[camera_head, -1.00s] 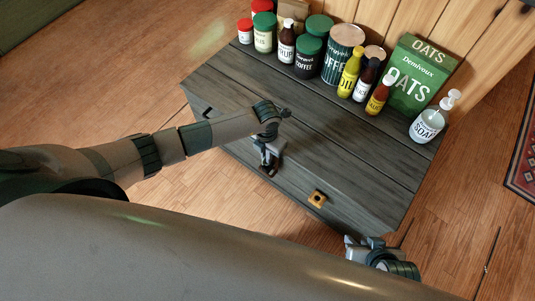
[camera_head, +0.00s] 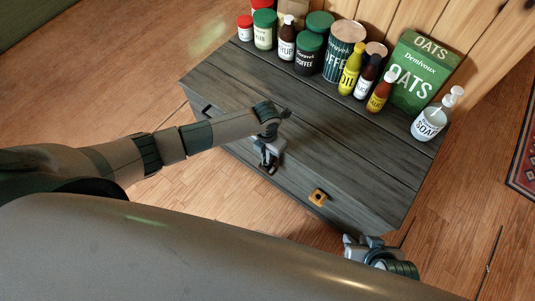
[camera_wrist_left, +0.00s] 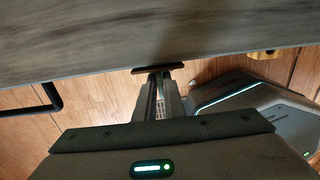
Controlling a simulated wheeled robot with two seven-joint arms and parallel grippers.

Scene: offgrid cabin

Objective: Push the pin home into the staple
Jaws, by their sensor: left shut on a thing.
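A brass-coloured fitting with a dark hole (camera_head: 318,196), which looks like the staple, sits near the front edge of the dark plank chest (camera_head: 330,135). Part of it shows at the right in the left wrist view (camera_wrist_left: 263,53). My left gripper (camera_head: 268,163) is at the chest's front edge, left of and apart from the fitting.
Jars, bottles, tins, a green oats box (camera_head: 418,75) and a soap bottle (camera_head: 428,124) stand along the chest's back. The front half of the top is clear. A black handle (camera_wrist_left: 40,103) projects at the left in the wrist view.

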